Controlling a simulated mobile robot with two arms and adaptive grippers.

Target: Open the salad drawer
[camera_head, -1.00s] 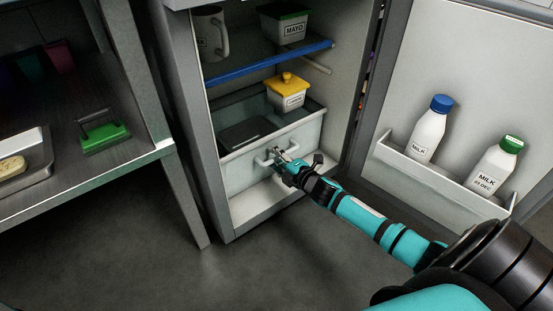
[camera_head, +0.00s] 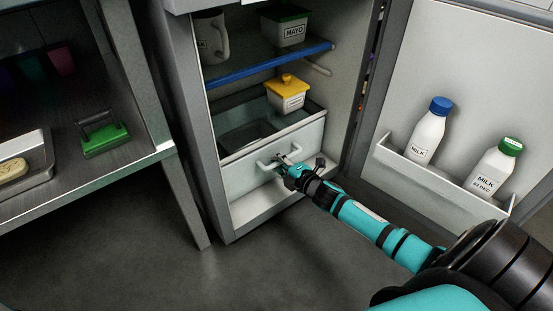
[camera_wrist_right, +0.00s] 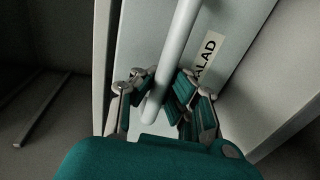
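The salad drawer (camera_head: 245,180) is a pale drawer at the bottom of the open fridge, with a bar handle (camera_head: 268,161) on its front. It stands a little way out, with a gap visible behind its front. In the right wrist view the handle (camera_wrist_right: 180,40) runs between the fingers, beside a label (camera_wrist_right: 208,58) reading "ALAD". My right gripper (camera_head: 286,163) is closed around the handle, with its fingers (camera_wrist_right: 163,86) on both sides of the bar. My left gripper is not in view.
A yellow-lidded tub (camera_head: 287,96) stands above the drawer. A blue-edged shelf (camera_head: 265,65) holds a mug and a mayo tub. The open fridge door (camera_head: 465,70) at right holds two milk bottles. A counter (camera_head: 90,175) stands at left. Floor in front is clear.

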